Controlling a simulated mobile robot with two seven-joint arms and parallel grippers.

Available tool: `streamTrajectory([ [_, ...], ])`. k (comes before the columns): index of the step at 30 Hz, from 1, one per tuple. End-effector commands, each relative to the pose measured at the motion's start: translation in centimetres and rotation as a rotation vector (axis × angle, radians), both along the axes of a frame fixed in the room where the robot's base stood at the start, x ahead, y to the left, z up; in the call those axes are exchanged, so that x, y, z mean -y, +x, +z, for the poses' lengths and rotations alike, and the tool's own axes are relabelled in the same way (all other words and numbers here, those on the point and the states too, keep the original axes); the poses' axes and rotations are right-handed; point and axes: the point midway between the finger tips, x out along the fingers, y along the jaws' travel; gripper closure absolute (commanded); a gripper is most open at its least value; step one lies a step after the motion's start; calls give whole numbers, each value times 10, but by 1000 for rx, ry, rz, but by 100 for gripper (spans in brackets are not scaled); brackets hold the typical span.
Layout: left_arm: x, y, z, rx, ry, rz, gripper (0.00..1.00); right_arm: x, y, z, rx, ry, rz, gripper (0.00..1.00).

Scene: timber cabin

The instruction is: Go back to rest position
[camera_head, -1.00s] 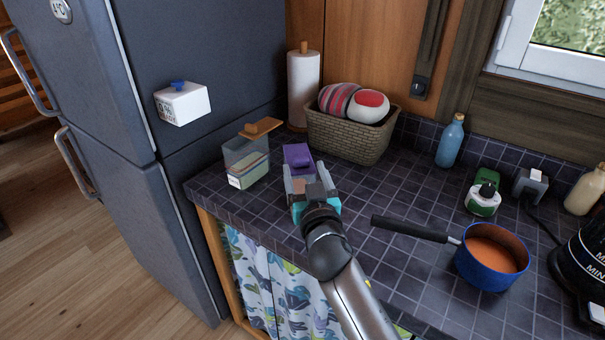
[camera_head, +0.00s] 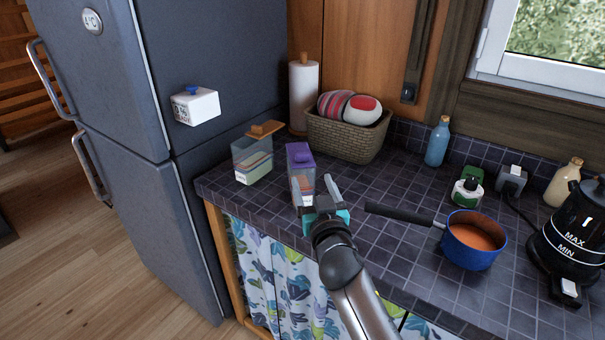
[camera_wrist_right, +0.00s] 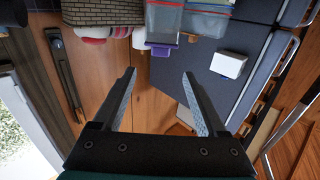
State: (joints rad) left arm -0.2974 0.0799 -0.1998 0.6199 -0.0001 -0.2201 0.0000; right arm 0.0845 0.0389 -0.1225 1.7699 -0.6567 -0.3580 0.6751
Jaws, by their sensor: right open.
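My right gripper (camera_head: 321,190) is over the front part of the tiled counter, just right of a clear container with a purple lid (camera_head: 300,174). Its jaws are open with nothing between them, and the two parted fingers also show in the right wrist view (camera_wrist_right: 158,102). A finger overlaps the container's lower edge in the head view, and I cannot tell whether they touch. The container stands upright on the counter. My left gripper is not in view.
A clear container with an orange-brown lid (camera_head: 252,160) stands to the left, by the fridge (camera_head: 80,60). A basket (camera_head: 345,138) and paper towel roll (camera_head: 304,95) are behind. A blue pot (camera_head: 473,262), its handle toward my arm, and a black kettle (camera_head: 570,240) stand right.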

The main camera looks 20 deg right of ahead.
Motion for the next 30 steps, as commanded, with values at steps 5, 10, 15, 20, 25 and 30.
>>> streamTrajectory([
  [5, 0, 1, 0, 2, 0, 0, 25, 3, -6, -7, -29, 3, -14, 25],
  [10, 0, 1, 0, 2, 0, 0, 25, 19, -46, -47, -212, 8, -78, 25],
  [15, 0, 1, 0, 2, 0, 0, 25, 26, -119, -102, -523, 3, -102, 25],
  [20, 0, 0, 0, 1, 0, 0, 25, 19, -194, -138, -803, -15, -46, 25],
  [25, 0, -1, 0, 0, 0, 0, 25, 6, -255, -154, -1011, -36, 43, 25],
  [30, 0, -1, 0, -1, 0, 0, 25, -5, -306, -159, -1169, -58, 137, 25],
])
